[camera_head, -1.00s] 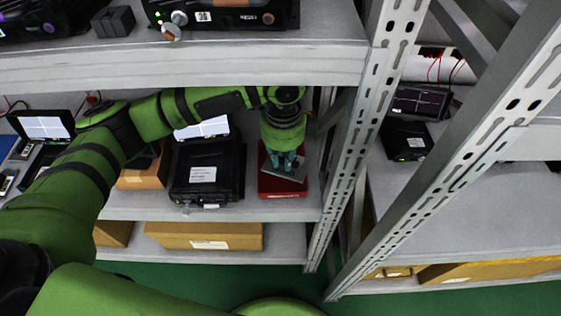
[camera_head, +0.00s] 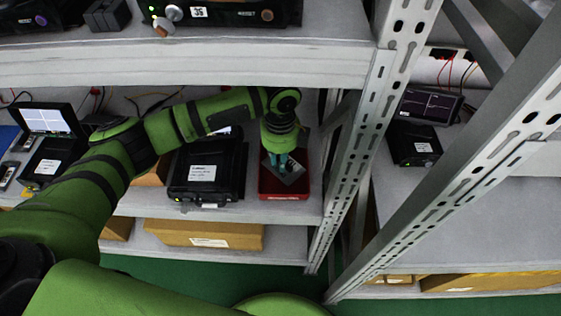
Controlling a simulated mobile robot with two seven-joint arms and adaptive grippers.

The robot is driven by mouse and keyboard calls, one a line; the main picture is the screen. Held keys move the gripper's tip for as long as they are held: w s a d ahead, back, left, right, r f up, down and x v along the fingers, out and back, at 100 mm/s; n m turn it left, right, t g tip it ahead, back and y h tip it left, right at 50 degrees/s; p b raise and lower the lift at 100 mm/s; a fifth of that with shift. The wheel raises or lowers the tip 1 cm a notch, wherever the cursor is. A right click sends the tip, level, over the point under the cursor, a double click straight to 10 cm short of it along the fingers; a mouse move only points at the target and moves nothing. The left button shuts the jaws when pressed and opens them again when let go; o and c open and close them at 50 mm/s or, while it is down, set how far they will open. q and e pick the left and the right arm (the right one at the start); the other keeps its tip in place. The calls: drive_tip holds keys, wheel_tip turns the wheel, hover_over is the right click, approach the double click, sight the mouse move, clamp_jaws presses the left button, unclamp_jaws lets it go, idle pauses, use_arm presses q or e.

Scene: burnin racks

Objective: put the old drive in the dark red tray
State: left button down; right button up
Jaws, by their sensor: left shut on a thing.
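The dark red tray (camera_head: 285,195) sits on the middle shelf, right of a black unit and close to the rack upright. My left gripper (camera_head: 284,168) points down over the tray, its teal fingers shut on the old drive (camera_head: 293,178). The drive is a flat grey piece, tilted in the picture, seen within the tray's outline. I cannot tell whether it touches the tray floor. The wrist hides the far part of the tray. My right gripper is not in view.
A black unit with a white label (camera_head: 205,172) stands just left of the tray. The metal upright (camera_head: 352,150) rises on the right. The upper shelf edge (camera_head: 190,62) runs above my arm. Cardboard boxes (camera_head: 195,234) lie on the shelf below.

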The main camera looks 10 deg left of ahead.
use_arm(q)
drive_tip(key=shift+f, duration=0.85)
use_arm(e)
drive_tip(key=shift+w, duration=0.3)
use_arm(q)
drive_tip(key=shift+f, duration=0.15)
drive_tip(key=c, duration=1.2)
unclamp_jaws()
wheel_tip(320, 180, up, 11)
drive_tip(key=shift+f+p, duration=0.1)
drive_tip(key=shift+p, duration=0.35)
drive_tip(key=shift+r, duration=0.8)
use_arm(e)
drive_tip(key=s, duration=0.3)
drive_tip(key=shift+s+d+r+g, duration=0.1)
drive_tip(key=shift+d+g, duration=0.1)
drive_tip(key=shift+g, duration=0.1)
